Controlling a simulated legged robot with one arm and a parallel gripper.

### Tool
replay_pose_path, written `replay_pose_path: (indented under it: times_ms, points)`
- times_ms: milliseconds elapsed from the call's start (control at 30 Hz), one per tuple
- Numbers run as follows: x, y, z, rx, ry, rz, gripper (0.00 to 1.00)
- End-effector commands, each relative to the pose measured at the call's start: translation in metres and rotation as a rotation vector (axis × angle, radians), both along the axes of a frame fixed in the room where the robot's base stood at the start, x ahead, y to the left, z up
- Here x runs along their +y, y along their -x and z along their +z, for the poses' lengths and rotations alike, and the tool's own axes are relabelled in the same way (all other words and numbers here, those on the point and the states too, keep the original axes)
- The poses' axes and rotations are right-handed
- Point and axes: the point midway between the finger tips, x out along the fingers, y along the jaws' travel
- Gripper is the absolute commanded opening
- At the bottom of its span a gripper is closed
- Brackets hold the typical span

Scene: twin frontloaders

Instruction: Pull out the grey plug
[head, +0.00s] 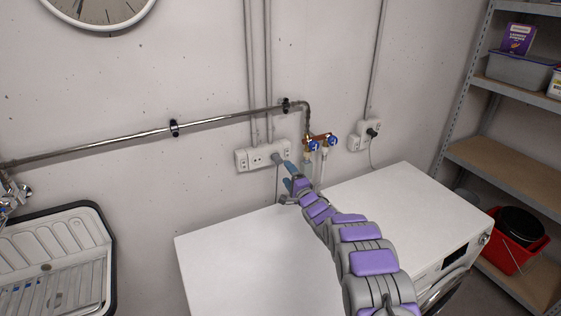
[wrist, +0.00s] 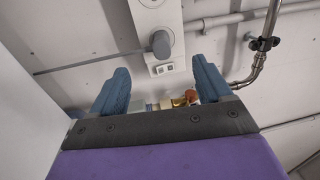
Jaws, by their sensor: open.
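The grey plug (head: 276,158) sits in the right part of a white wall socket strip (head: 250,159) above the washing machine. In the wrist view the round grey plug (wrist: 161,43) sticks out of the strip (wrist: 150,14), just beyond the fingertips and roughly centred between them. My gripper (head: 288,175) is open and empty, with its blue fingers close to the plug, slightly below and to its right in the head view. In the wrist view the two fingers of my gripper (wrist: 159,67) are spread wide, and neither appears to touch the plug.
A white washing machine top (head: 250,245) lies below the arm. Taps with blue handles (head: 318,144) stand close to the right of the gripper. A second socket (head: 358,142) holds a dark plug (head: 372,132). Metal shelves (head: 500,160) stand at right, a sink (head: 55,250) at left.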

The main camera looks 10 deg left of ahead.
Motion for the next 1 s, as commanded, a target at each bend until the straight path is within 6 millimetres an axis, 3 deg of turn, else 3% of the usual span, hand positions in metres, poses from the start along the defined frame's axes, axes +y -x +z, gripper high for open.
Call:
replay_pose_path:
  times_ms: [367,1000]
  points:
    - [0.003,-0.004,0.001,-0.003,0.001,0.001,0.78]
    - [0.030,-0.046,0.007,0.000,0.004,0.000,0.78]
